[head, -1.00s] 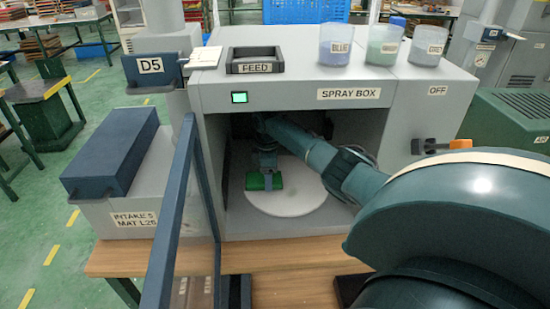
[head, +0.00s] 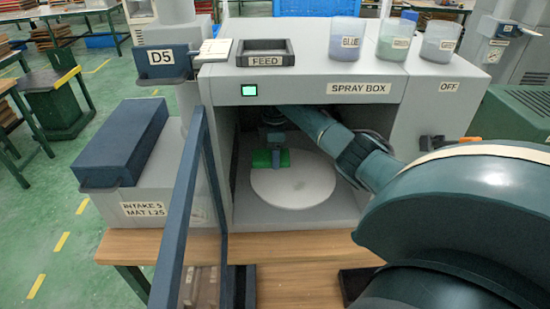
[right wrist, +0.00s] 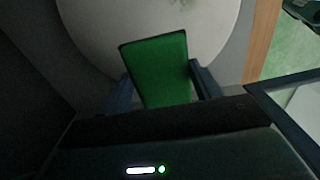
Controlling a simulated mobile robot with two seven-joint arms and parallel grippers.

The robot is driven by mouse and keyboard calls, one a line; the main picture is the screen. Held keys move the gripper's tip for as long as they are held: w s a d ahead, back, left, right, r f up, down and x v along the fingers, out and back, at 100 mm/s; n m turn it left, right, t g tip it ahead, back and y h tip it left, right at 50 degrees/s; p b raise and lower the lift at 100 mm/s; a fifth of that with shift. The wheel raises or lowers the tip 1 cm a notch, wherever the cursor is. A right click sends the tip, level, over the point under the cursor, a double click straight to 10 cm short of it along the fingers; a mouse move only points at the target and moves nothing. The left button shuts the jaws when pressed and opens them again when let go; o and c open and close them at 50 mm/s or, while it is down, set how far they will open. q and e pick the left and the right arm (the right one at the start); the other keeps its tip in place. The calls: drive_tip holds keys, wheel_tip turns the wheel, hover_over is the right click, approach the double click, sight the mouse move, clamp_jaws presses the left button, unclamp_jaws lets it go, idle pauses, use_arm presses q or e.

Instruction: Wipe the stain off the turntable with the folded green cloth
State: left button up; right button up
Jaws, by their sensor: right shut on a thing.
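The round pale turntable (head: 297,187) lies inside the spray box. My right gripper (head: 271,153) reaches in through the box's open front and is shut on the folded green cloth (head: 262,159), over the turntable's back-left part. In the right wrist view the cloth (right wrist: 160,70) sits between the two fingers, with the turntable (right wrist: 90,25) beyond and below it. I cannot tell whether the cloth touches the surface. A faint greyish mark (right wrist: 181,3) shows on the turntable at the top edge of the right wrist view; no stain is clear in the head view. My left gripper is not in view.
The spray box (head: 300,92) walls and roof surround my right forearm. A blue-framed panel (head: 182,215) stands at the front left. The wooden table front (head: 305,270) is partly clear.

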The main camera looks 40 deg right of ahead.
drive_tip(key=shift+r, duration=0.25)
